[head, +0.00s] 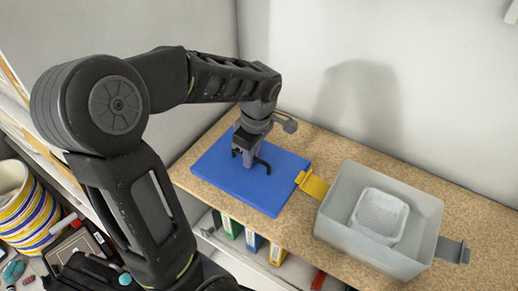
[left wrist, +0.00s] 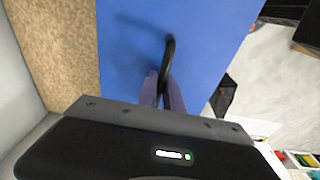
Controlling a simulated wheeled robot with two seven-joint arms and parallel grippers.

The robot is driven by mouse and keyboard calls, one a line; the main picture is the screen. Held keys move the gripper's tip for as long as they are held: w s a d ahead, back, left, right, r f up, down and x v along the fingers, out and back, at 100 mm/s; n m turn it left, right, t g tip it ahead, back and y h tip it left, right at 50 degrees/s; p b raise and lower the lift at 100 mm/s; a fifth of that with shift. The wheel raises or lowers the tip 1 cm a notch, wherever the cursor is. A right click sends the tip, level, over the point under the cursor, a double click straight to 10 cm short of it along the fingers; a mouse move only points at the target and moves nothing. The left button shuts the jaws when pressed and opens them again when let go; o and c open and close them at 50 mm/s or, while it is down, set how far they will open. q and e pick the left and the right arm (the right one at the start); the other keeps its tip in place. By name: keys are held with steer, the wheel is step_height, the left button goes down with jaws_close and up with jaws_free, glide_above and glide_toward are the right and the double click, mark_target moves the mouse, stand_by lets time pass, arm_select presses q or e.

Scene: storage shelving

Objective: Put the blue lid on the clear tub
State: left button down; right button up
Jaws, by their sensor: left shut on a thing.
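The blue lid (head: 230,185) lies flat at the left part of the cork-topped shelf, with a dark curved handle (head: 262,163) on it. My left gripper (head: 248,160) is over the lid's middle, shut on the handle. In the left wrist view the fingers (left wrist: 163,92) meet at the dark handle (left wrist: 169,55) above the blue lid (left wrist: 125,60). The tub (head: 335,205) stands to the right of the lid, looks grey and translucent, is open at the top and holds a small white tray (head: 380,215). My right gripper is not in view.
A yellow latch (head: 312,185) sticks out from the tub's left side toward the lid, and a grey one (head: 452,250) from its right. Walls stand behind the shelf top. Coloured binders (head: 253,240) stand below its front edge. A striped basket (head: 25,210) is at lower left.

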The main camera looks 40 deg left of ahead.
arm_select(q)
steer(key=s, duration=0.4)
steer(key=s+d, duration=0.1)
steer(key=s, duration=0.7)
steer(key=shift+s+d+r, duration=0.1)
steer(key=shift+s+d, duration=0.15)
steer(key=shift+s, duration=0.45)
